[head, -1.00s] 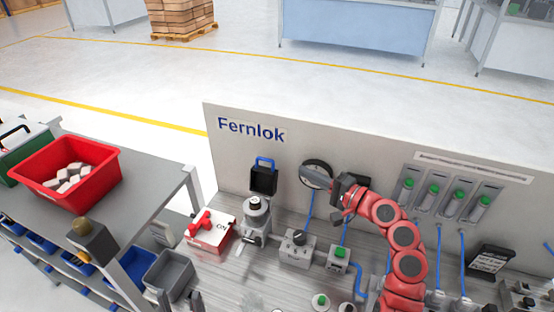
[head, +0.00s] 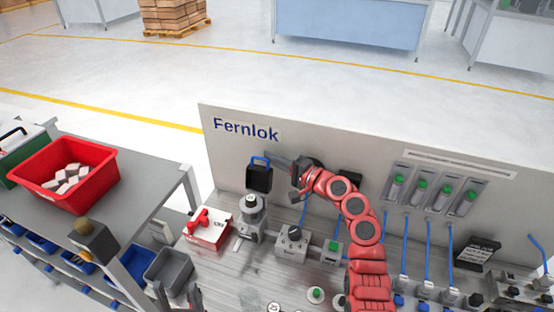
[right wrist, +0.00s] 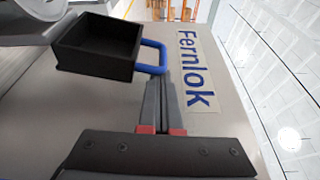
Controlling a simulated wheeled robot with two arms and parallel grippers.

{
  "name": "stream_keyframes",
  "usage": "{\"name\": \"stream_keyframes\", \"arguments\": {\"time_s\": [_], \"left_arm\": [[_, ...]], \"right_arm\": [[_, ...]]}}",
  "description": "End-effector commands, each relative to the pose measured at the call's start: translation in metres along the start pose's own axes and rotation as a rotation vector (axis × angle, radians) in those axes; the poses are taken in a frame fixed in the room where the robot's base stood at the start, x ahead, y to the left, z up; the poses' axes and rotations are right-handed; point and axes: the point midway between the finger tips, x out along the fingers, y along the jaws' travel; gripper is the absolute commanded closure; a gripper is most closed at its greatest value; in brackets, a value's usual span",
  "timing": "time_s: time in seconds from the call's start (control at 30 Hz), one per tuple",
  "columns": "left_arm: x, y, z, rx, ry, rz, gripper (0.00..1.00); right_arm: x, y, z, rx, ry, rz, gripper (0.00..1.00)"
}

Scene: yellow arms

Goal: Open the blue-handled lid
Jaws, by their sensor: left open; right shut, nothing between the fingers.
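The lid (head: 259,180) is a black, shallow box-like piece standing raised against the board above a grey metal device (head: 252,215). Its blue handle (head: 260,160) is a loop at its top. In the right wrist view the lid (right wrist: 98,47) shows its hollow side, with the blue handle (right wrist: 154,58) on its edge. My right gripper (right wrist: 162,74) is shut and empty, its fingertips close beside the handle; whether they touch cannot be told. In the head view its fingers (head: 270,155) point left along the board. My left gripper (head: 178,298) is open and empty at the bottom edge.
The board (head: 330,150) closes off the back. A shelf with a red bin (head: 62,172) is at the left.

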Motion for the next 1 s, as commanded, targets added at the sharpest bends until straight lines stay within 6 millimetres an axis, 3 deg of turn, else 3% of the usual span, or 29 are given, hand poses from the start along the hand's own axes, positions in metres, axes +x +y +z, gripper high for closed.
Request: {"name": "stream_keyframes", "arguments": {"time_s": [0.2, 0.4, 0.53, 1.0], "left_arm": [[-0.002, 0.0, 0.0, 0.0, 0.0, 0.0, 0.4], [-0.027, 0.001, 0.004, 0.0, 0.0, 0.0, 0.4], [-0.018, 0.001, 0.003, 0.0, 0.0, 0.0, 0.4], [-0.018, 0.001, 0.003, 0.0, 0.0, 0.0, 0.4]], "right_arm": [[0.0, 0.001, 0.0, -0.003, 0.0, -0.002, 1.0], [-0.005, 0.0, 0.011, -0.096, 0.001, -0.038, 1.0], [-0.007, -0.009, 0.02, -0.102, 0.0, -0.038, 1.0], [-0.008, -0.008, 0.021, -0.1, 0.0, -0.036, 1.0]]}}
